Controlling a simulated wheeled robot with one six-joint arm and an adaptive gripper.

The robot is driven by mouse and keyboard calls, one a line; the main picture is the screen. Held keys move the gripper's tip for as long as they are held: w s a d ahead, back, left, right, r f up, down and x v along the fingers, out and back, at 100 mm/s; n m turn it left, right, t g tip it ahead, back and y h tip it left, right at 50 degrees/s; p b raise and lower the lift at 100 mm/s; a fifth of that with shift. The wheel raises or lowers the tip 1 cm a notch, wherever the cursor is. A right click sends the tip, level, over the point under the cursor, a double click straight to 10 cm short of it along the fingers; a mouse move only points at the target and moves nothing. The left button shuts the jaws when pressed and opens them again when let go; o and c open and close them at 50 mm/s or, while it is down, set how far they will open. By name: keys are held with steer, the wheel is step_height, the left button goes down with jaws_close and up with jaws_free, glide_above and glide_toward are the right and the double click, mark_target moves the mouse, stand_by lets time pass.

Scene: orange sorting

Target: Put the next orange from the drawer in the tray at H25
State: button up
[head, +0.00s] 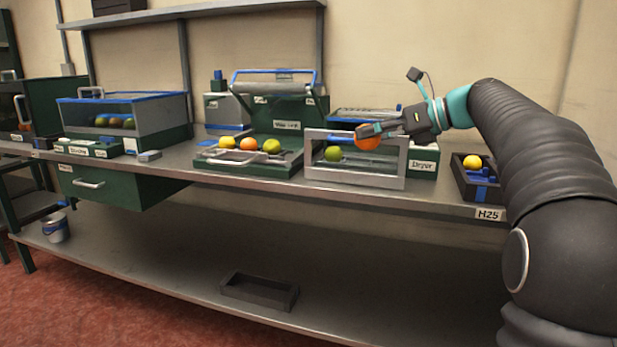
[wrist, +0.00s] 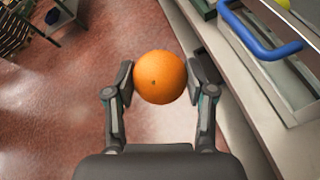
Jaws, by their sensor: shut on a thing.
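My gripper (head: 366,131) is shut on an orange (head: 369,142) and holds it in front of the dryer's grey frame. In the wrist view the orange (wrist: 160,77) sits between both finger pads. Another fruit, green (head: 333,154), lies inside the dryer frame (head: 355,179). The dark tray (head: 463,190) at the H25 label (head: 489,214) stands at the right end of the bench. It holds a yellow fruit (head: 472,162) and blue parts. A closed green drawer (head: 125,186) hangs under the bench at the left.
A green machine (head: 250,170) with several fruits in front and a blue-edged lid stands left of the dryer. A clear blue-rimmed box (head: 160,112) with fruits stands further left. An empty dark tray (head: 260,290) lies on the lower shelf.

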steer(key=w+f+m+t+h, duration=0.2)
steer(key=w+f+m+t, duration=0.1)
steer(key=f, duration=0.8)
steer(key=w+f+m+t+h, duration=0.2)
steer(key=f, duration=0.8)
steer(key=s+d+f+m+t+h, duration=0.1)
steer(key=s+f, duration=0.3)
steer(key=f, duration=0.7)
steer(key=s+d+f+m+t+h, duration=0.1)
steer(key=s+f+m+h, duration=0.2)
steer(key=f, duration=0.9)
steer(key=shift+s+d+h, duration=0.2)
steer(key=shift+s+h, duration=0.1)
steer(key=shift+s, duration=0.6)
